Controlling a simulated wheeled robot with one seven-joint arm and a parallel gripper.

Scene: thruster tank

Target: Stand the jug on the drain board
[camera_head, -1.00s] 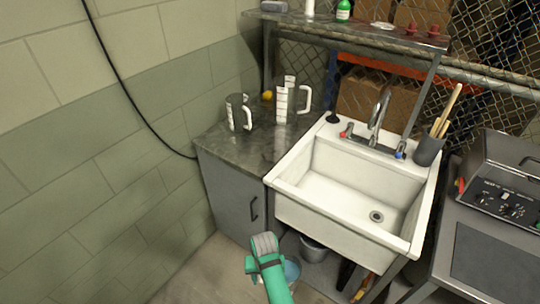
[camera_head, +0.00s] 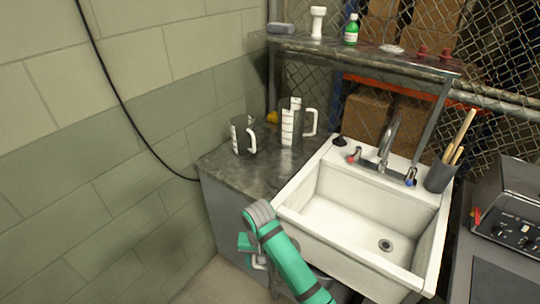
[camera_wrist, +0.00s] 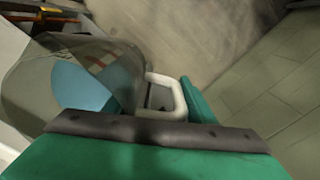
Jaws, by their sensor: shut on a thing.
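A clear jug (camera_wrist: 70,75) with blue liquid or a blue bottom and a white handle fills the left of the wrist view. My gripper (camera_wrist: 160,105) is shut on its white handle (camera_wrist: 165,85). In the head view my gripper (camera_head: 252,250) is low, in front of the grey cabinet, below the level of the counter; the jug is mostly hidden behind my arm there. The grey drain board (camera_head: 245,178) is the counter top left of the sink. Its front part is bare.
Two measuring jugs, a smaller one (camera_head: 239,136) and a taller one (camera_head: 291,122), stand at the back of the drain board. The white sink (camera_head: 350,214) adjoins its right side. A metal shelf (camera_head: 365,52) spans above, and a block wall (camera_head: 110,180) bounds the left.

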